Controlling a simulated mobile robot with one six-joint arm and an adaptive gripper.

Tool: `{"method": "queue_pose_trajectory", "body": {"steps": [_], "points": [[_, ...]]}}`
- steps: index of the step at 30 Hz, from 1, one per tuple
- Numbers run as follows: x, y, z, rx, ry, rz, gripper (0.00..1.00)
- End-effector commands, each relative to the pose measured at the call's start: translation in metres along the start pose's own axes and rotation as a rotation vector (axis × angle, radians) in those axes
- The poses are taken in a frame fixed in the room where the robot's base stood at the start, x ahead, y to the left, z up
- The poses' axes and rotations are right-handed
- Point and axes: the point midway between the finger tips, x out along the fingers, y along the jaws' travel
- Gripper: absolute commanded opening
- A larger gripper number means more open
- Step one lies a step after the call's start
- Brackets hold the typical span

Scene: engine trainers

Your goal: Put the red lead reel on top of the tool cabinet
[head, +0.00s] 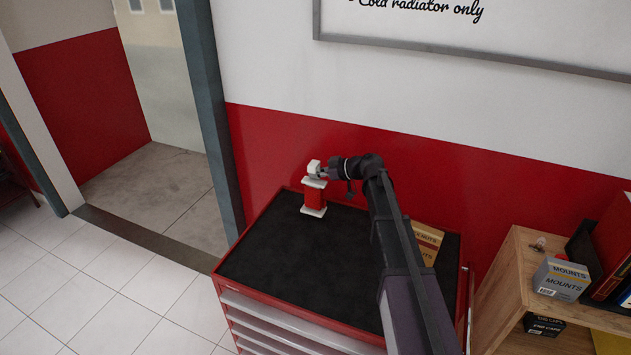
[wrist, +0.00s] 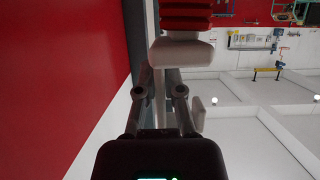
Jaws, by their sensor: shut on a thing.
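The red lead reel (head: 315,197) has a red winding between white end flanges and is upright at the back left of the tool cabinet (head: 285,262). Its lower flange appears at the black top mat; I cannot tell whether it touches or hangs just above. My gripper (head: 321,173) is shut on the white part at the reel's upper end, reaching in from the right. In the wrist view the reel (wrist: 186,20) shows at the top edge, partly cut off, beyond the fingers of my gripper (wrist: 160,92).
A yellowish box (head: 428,240) stands at the cabinet's back right, partly behind my arm. The left and front of the mat are clear. A red and white wall is close behind. A wooden shelf (head: 500,275) with a MOUNTS box (head: 560,279) stands right. A doorway opens left.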

Motion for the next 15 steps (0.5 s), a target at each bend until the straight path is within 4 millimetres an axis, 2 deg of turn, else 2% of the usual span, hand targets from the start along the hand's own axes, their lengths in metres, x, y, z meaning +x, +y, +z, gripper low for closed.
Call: {"method": "queue_pose_trajectory", "body": {"steps": [5,15], "points": [[0.009,0.014,-0.001,0.0,0.0,0.0,0.0],[0.019,0.01,0.027,-0.001,0.001,-0.001,0.0]]}}
